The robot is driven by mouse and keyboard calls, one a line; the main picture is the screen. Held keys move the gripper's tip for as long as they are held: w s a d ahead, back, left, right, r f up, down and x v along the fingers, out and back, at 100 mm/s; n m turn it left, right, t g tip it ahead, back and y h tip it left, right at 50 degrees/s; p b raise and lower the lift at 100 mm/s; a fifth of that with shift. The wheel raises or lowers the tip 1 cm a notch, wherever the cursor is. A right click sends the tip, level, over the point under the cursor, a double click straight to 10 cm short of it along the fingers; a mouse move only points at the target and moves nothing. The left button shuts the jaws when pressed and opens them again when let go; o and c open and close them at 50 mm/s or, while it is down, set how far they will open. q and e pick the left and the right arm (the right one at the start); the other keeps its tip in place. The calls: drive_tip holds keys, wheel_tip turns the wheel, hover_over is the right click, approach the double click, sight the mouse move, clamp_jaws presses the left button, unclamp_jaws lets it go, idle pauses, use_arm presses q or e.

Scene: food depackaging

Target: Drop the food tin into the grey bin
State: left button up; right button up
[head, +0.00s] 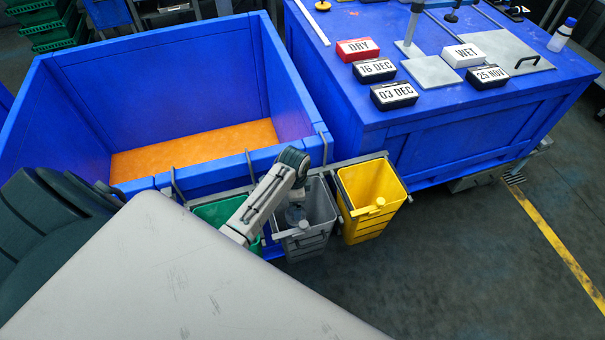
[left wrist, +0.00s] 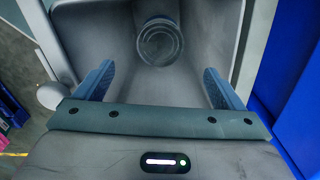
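The food tin (left wrist: 160,42) shows in the left wrist view as a round grey metal tin with ringed edges, lying inside the grey bin (left wrist: 205,22). My left gripper (left wrist: 159,70) is open, its two blue fingers wide apart and clear of the tin, with nothing between them. In the head view the grey bin (head: 322,207) hangs between the green and yellow bins, and my left arm reaches over it. The tin cannot be made out clearly there. My right gripper is not in view.
A green bin (head: 214,213) and a yellow bin (head: 371,186) hang on either side of the grey one. A large blue crate (head: 170,70) stands behind them. A blue workbench (head: 450,140) with date boxes stands at the right. The floor at the lower right is clear.

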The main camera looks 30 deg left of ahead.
use_arm(q)
wheel_tip(320, 180, up, 11)
drive_tip(key=b, duration=0.2)
drive_tip(key=shift+b, duration=0.35)
drive_tip(key=shift+s+f, duration=0.1)
drive_tip(key=shift+f, duration=0.05)
idle(0.4)
